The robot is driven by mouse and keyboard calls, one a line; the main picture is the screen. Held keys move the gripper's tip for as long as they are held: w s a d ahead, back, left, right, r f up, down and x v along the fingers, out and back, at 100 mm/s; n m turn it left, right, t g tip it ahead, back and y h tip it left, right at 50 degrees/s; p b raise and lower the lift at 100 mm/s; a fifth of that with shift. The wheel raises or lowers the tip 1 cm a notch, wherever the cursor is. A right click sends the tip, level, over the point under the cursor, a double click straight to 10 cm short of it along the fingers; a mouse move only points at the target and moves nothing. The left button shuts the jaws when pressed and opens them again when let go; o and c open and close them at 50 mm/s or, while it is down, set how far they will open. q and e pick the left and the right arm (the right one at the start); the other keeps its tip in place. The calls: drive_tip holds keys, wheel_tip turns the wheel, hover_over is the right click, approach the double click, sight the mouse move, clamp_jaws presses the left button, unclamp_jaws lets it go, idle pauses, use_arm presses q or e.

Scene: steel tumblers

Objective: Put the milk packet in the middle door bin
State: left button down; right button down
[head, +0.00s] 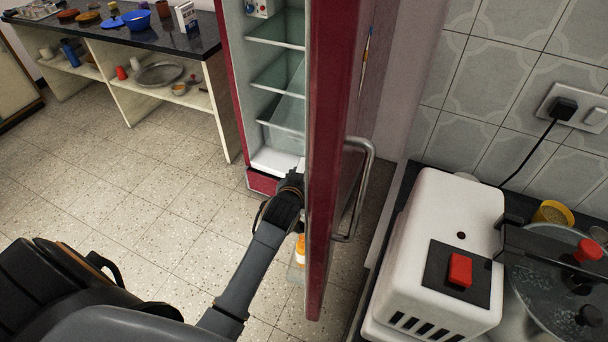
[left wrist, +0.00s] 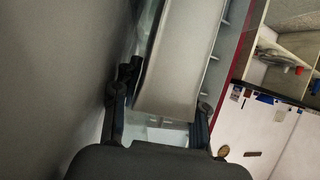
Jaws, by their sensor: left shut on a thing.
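My left gripper (head: 291,184) reaches in beside the inner side of the open red fridge door (head: 328,150). In the left wrist view its two fingers (left wrist: 160,105) are shut on a pale grey-white block, which looks like the milk packet (left wrist: 180,60). No print shows on it. In the head view the packet is mostly hidden by the gripper and door, so I cannot tell whether it touches a bin. A low door bin (head: 296,276) holds an orange-and-white bottle (head: 300,250). The middle door bin cannot be made out clearly. My right gripper is out of view.
The fridge's glass shelves (head: 278,76) stand left of the door. The door handle (head: 365,190) is on its outer side. A white appliance (head: 440,230) and a lidded pot (head: 560,280) stand at right. A counter (head: 150,45) is at back left; the tiled floor between is clear.

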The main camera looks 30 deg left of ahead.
use_arm(q)
drive_tip(key=shift+r, duration=0.1)
drive_tip(key=c, duration=1)
unclamp_jaws()
drive_tip(key=shift+f, duration=0.2)
drive_tip(key=v, duration=1.2)
drive_tip(key=shift+s+r, duration=0.1)
